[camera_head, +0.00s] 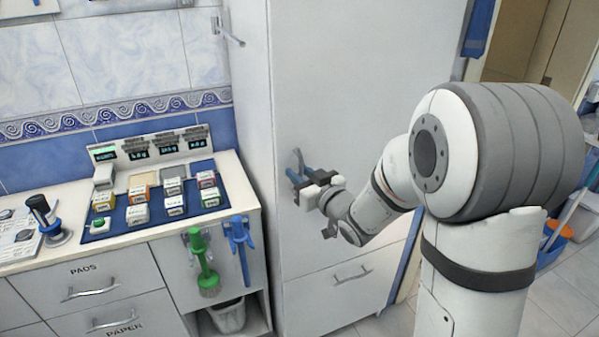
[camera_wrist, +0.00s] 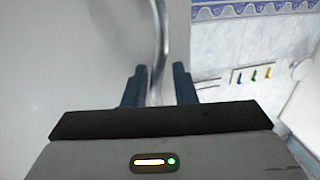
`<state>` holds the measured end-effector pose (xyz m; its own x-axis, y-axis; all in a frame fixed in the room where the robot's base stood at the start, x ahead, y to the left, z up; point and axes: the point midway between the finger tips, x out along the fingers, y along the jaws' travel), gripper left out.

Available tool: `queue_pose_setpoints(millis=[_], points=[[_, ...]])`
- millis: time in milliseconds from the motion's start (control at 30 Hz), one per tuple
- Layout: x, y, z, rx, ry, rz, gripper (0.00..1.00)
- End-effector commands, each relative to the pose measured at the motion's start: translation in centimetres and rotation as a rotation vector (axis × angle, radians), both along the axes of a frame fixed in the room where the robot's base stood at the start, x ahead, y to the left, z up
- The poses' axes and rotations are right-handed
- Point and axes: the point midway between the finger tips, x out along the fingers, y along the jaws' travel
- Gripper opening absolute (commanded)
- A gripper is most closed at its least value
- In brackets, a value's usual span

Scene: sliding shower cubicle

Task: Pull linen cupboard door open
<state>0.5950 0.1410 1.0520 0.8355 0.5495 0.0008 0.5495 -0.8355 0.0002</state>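The tall pale grey cupboard door (camera_head: 345,70) stands in the middle of the head view and looks flush with its cabinet. Its upright metal handle (camera_head: 298,160) is near the door's left edge. My gripper (camera_head: 296,178) is at the handle's lower part, with its blue fingers pointing at the door. In the wrist view the handle (camera_wrist: 160,40) runs down between the two fingers (camera_wrist: 158,88). The fingers are apart, one on each side of it, with narrow gaps visible. The handle's lower end is hidden behind the gripper body.
A drawer (camera_head: 345,285) with its own handle lies below the door. To the left is a counter (camera_head: 130,238) with a blue tray of small boxes. Green and blue brushes (camera_head: 203,265) hang on its front.

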Motion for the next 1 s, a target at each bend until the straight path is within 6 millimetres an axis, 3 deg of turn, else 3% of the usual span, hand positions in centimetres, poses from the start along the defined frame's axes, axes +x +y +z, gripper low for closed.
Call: queue_pose_setpoints(millis=[300,600,1000], points=[[0.24,0.24,-0.05,-0.001,0.001,0.001,0.24],[0.22,0.23,-0.04,-0.001,0.001,0.001,0.00],[0.21,0.22,-0.04,-0.001,0.001,0.001,0.00]])
